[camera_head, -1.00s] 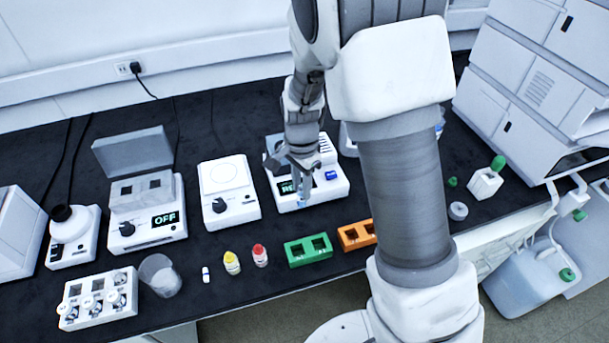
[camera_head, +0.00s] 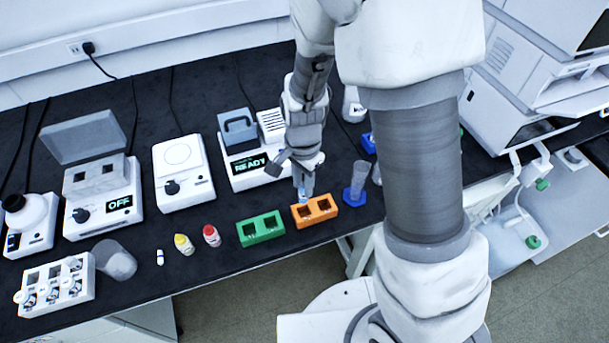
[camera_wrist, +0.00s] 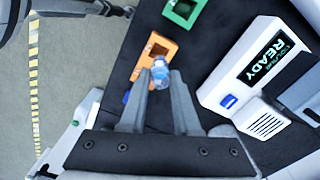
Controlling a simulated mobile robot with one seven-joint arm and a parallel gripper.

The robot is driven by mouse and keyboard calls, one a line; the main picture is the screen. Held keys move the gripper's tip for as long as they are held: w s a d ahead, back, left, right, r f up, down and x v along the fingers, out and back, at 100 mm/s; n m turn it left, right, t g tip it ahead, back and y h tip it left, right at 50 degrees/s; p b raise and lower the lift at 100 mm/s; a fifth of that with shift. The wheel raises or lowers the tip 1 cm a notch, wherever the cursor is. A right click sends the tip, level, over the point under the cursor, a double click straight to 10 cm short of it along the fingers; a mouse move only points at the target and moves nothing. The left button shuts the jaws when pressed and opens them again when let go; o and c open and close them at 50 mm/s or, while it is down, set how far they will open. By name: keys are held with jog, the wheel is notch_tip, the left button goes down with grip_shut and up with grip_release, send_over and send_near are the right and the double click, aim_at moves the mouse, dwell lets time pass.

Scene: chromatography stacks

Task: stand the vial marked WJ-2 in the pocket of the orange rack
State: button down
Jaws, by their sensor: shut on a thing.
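My gripper (camera_head: 303,194) is shut on a small clear vial with a blue part, which also shows between my fingertips in the wrist view (camera_wrist: 160,70). Its marking cannot be read. The orange rack (camera_head: 318,219) stands near the front edge of the bench, and my fingertips are over or just behind its left part. In the wrist view, the orange rack (camera_wrist: 143,62) lies just beyond the vial, with one pocket visible and the rest partly hidden by the vial and fingers. I cannot tell whether the vial touches the rack.
A green rack (camera_head: 261,230) stands left of the orange one, and a blue-based clear tube (camera_head: 356,185) stands to its right. Behind is a white device reading READY (camera_head: 250,165). Red-capped (camera_head: 211,236) and yellow-capped (camera_head: 184,244) bottles stand farther left.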

aim_at(304, 202)
jog(key=shift+s+d+f, duration=0.1)
jog(key=shift+f, duration=0.05)
jog(key=shift+f+b, duration=1.85)
jog(key=shift+f, duration=0.1)
jog(key=shift+f, duration=0.1)
jog(key=shift+f+b, duration=0.7)
jog(key=shift+f, duration=0.35)
jog(key=shift+f, duration=0.15)
jog(key=shift+f+b, duration=0.4)
jog(key=shift+c, duration=0.8)
grip_release()
